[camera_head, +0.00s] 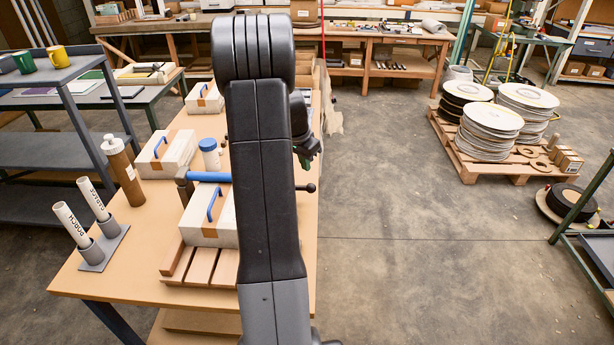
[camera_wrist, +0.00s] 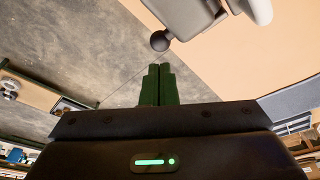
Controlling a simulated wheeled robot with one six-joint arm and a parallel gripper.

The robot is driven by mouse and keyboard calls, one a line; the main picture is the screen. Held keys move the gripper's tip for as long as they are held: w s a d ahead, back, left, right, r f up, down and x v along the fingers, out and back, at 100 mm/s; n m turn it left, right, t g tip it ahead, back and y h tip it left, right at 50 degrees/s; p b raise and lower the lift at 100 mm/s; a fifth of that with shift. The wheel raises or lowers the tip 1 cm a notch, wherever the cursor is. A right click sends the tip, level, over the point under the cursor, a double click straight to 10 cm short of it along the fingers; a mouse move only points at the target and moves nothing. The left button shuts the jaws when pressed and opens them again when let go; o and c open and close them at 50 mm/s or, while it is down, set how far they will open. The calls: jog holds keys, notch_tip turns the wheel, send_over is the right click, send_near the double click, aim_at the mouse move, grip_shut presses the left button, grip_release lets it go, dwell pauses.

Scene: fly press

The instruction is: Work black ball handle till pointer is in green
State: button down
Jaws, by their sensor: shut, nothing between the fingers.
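The black ball handle (camera_wrist: 160,41) shows in the wrist view, on a short stem at the edge of a grey body (camera_wrist: 186,14). In the head view the ball (camera_head: 311,187) sticks out just right of my arm. My gripper (camera_wrist: 160,70) has its green fingers together and empty. The ball appears just beyond the fingertips, with no clear contact. In the head view part of my gripper (camera_head: 308,152) shows beside my arm, above the ball in the picture. The pointer and its green zone are not visible. My arm hides most of the press.
The wooden table (camera_head: 150,262) carries white boxes with blue handles (camera_head: 165,152), a brown bottle (camera_head: 123,170), labelled tubes (camera_head: 70,223) and a blue bar (camera_head: 208,177). A pallet of discs (camera_head: 485,125) stands right.

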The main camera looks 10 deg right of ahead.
aim_at(310, 185)
dwell(0.4)
jog(key=shift+b+x, duration=1.35)
jog(key=shift+x, duration=2.15)
